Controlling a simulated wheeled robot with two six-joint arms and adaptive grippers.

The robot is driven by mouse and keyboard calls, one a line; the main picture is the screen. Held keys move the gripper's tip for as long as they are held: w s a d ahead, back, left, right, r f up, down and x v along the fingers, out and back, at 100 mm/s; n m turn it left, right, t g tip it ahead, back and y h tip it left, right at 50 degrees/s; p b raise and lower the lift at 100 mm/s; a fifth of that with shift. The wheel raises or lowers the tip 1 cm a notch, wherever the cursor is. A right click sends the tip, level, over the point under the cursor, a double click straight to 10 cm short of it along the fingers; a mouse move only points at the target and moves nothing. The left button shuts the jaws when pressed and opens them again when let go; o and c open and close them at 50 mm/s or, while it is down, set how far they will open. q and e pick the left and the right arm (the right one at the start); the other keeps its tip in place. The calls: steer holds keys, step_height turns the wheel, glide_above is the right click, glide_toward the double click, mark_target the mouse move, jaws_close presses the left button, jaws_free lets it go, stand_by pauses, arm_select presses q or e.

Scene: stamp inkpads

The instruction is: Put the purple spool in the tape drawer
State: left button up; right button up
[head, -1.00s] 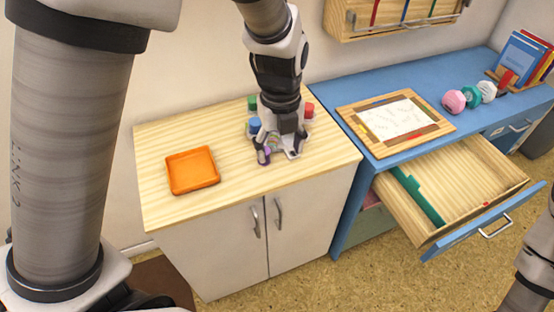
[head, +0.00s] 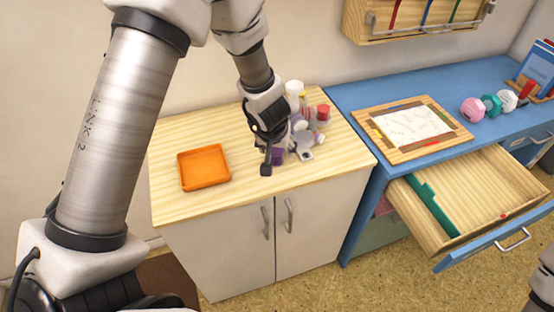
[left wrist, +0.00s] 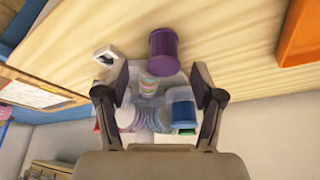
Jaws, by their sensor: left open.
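The purple spool (head: 277,156) stands on the wooden cabinet top, partly hidden by my left gripper in the head view. It shows whole in the left wrist view (left wrist: 164,55), upright, just beyond the fingertips and not between them. My left gripper (left wrist: 158,92) is open and empty above a cluster of small items beside the spool. The open drawer (head: 500,190) of the blue desk is pulled out at the right. It holds a green divider (head: 437,210) and a small red piece. I cannot tell whether it is labelled for tape. My right gripper is out of view.
A grey-white item with a dark slot (left wrist: 108,57), a blue-topped jar (left wrist: 182,108) and a red-capped jar (head: 323,112) crowd around the gripper. An orange tray (head: 203,167) lies left. A framed board (head: 418,130) and dumbbell-like pieces (head: 490,105) are on the desk.

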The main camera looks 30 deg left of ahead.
mark_target(276, 152)
arm_select(q)
steer(key=x, duration=0.2)
steer(key=b+x, duration=0.1)
steer(key=x, duration=0.1)
steer(key=shift+s+a+f, duration=0.1)
steer(key=shift+a+f, duration=0.05)
steer(key=shift+a, duration=0.1)
steer(key=shift+d, duration=0.1)
steer(key=shift+s, duration=0.1)
steer(key=c, duration=1.1)
